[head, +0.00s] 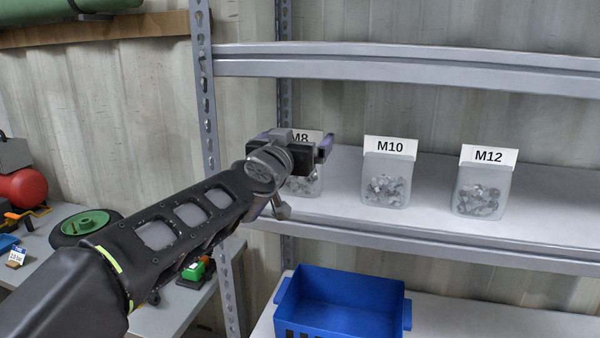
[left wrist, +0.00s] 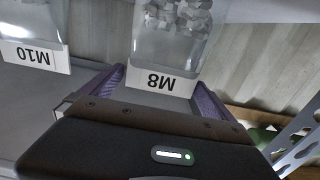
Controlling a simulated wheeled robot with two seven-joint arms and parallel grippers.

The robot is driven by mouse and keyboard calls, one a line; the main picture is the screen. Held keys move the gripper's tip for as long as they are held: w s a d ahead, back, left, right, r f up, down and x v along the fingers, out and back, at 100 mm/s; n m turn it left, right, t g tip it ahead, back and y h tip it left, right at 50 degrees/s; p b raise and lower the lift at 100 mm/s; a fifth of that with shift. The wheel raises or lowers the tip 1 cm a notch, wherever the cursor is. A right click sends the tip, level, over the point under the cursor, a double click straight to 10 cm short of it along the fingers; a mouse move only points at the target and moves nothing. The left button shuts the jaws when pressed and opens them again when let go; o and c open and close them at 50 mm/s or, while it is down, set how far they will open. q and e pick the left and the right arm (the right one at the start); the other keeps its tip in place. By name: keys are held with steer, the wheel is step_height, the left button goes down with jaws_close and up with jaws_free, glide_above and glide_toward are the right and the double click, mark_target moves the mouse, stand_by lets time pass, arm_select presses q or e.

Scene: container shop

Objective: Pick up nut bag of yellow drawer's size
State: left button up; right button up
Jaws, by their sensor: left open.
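Three clear bags of grey nuts stand in a row on the middle shelf, each with a white label on top. The M8 bag (head: 303,184) is at the left, partly hidden by my left gripper. The M10 bag (head: 386,188) is in the middle and the M12 bag (head: 482,190) is at the right. My left gripper (head: 298,145) is open in front of the M8 label. In the left wrist view, the M8 bag (left wrist: 170,45) appears upside down, its label between the two purple fingers (left wrist: 163,92). I cannot tell if they touch it. No yellow drawer shows.
The shelf (head: 440,222) has a raised front edge, and another shelf beam (head: 420,68) runs above the bags. A metal upright (head: 207,100) stands left of M8. A blue crate (head: 343,302) sits below. A side bench holds a green wheel (head: 86,224).

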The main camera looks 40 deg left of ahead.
arm_select(q)
steer(key=x, duration=0.4)
steer(key=shift+w+a, duration=0.15)
stand_by(0.4)
steer(key=c, duration=1.8)
